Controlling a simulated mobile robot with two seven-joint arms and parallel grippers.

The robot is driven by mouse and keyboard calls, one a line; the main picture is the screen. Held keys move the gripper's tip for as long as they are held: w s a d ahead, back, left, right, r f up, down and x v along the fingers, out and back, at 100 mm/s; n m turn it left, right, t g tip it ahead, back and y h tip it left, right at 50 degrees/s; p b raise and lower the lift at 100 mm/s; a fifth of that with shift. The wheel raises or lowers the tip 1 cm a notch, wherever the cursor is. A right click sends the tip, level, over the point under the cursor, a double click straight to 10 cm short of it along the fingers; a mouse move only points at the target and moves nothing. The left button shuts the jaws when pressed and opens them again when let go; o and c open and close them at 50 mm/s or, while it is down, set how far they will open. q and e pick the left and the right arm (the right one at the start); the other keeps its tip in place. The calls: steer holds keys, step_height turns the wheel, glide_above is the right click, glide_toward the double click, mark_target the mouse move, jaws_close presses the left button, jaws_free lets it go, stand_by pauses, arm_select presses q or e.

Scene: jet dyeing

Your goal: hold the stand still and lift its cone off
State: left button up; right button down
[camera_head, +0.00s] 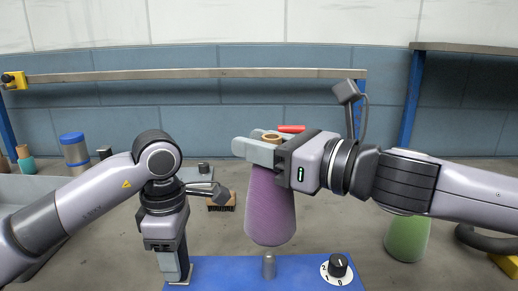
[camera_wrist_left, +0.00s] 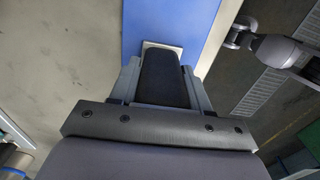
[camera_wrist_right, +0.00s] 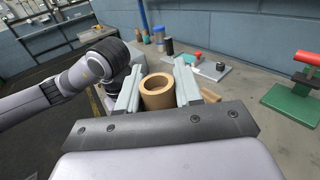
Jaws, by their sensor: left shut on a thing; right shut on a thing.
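The blue stand (camera_head: 225,272) is at the bottom of the head view, with a short grey peg (camera_head: 268,266) and a dial knob (camera_head: 338,266). My left gripper (camera_head: 177,275) is shut on the stand's black upright handle (camera_wrist_left: 162,80), which rises from a pale plate on the blue surface. My right gripper (camera_head: 258,147) is shut on the top of the purple cone (camera_head: 270,210). Its tan tube end (camera_wrist_right: 158,92) shows between the fingers in the right wrist view. The cone is upright, its lower edge above the peg, and the peg shows below it.
A green cone (camera_head: 407,238) stands at the right, under my right forearm. A brush (camera_head: 222,203) lies behind the stand. A blue-capped container (camera_head: 75,150) is at the back left. A red-topped green stand (camera_wrist_right: 295,100) shows in the right wrist view.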

arm_select(q)
steer(key=o, duration=1.1)
steer(key=shift+o, duration=0.2)
steer(key=shift+r, duration=0.1)
